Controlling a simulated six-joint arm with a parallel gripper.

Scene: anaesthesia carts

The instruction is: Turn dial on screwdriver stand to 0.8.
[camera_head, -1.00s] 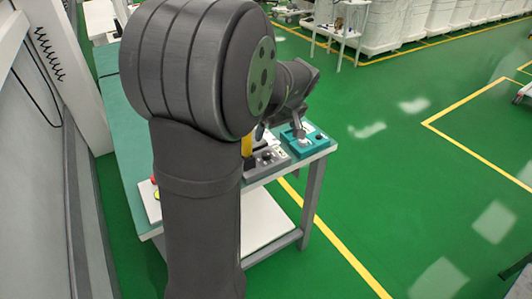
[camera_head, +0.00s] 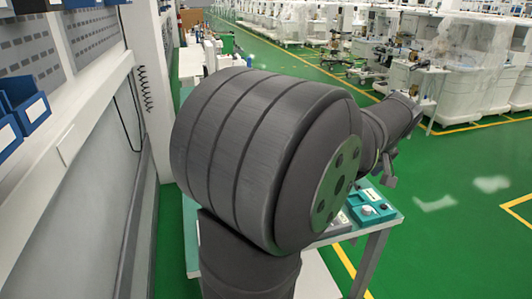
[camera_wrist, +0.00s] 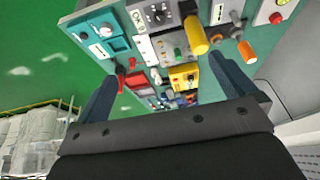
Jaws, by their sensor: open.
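A teal box with a white dial (camera_head: 367,209) sits near the corner of the bench in the head view. In the wrist view a teal box (camera_wrist: 113,45) with a white knob (camera_wrist: 106,30) is at upper left. Beside it is a grey control box (camera_wrist: 158,14) with dark dials, with a yellow handle (camera_wrist: 195,36) close by. I cannot tell for certain which box is the screwdriver stand, and no dial setting is readable. My gripper (camera_wrist: 162,72) is open and empty, its fingers apart, above the bench. In the head view my arm hides much of the bench.
The bench top (camera_head: 393,221) holds several other items, including a red-button box (camera_wrist: 283,6), an orange handle (camera_wrist: 247,52) and a yellow box (camera_wrist: 184,77). A shelf wall with blue bins (camera_head: 25,110) runs along the left. Open green floor (camera_head: 450,225) lies to the right.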

